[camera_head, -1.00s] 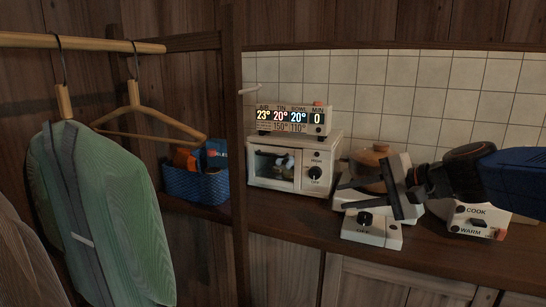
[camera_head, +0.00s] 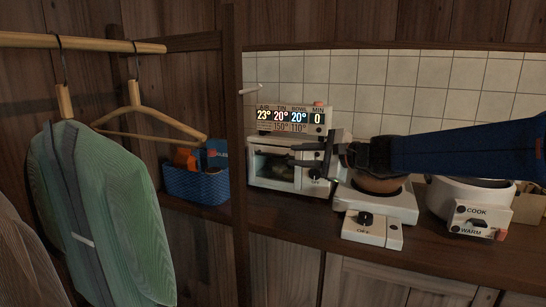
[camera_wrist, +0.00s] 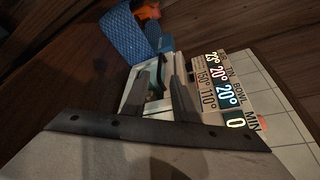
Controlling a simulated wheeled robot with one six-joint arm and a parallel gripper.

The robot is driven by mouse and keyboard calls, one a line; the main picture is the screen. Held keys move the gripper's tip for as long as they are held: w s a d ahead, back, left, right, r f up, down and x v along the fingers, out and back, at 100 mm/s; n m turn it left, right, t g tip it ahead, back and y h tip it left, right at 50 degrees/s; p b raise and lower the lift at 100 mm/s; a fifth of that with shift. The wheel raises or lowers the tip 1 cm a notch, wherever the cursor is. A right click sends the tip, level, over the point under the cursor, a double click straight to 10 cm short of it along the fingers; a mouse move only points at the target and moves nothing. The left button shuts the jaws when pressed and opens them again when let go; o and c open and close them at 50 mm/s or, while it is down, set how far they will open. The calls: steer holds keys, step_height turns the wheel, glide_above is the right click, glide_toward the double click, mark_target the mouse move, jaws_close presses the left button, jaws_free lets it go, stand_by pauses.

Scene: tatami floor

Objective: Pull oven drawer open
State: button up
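The oven (camera_head: 260,150) is a small white box with a dark glass front and a knob (camera_head: 316,172) at its right. It stands on the counter, and its front looks closed. My gripper (camera_head: 293,155) is in front of the oven's upper front, with its two dark fingers apart and pointing left. Nothing shows between them. In the wrist view the fingers (camera_wrist: 160,76) reach toward the white oven front (camera_wrist: 135,92). They cover part of it, and I cannot tell whether they touch it. The gripper also hides part of the oven's right side.
A display box (camera_head: 291,117) sits on the oven. A blue basket (camera_head: 196,186) stands left, beyond a wooden post (camera_head: 238,215). Right are a white scale-like device (camera_head: 372,233) with a brown pot (camera_head: 378,184) and a white cooker (camera_head: 440,199). My arm passes above them.

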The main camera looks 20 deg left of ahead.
mark_target(272, 156)
steer(key=x, duration=1)
steer(key=shift+a, duration=0.15)
steer(key=shift+f, duration=0.1)
jaws_close()
stand_by(1.0)
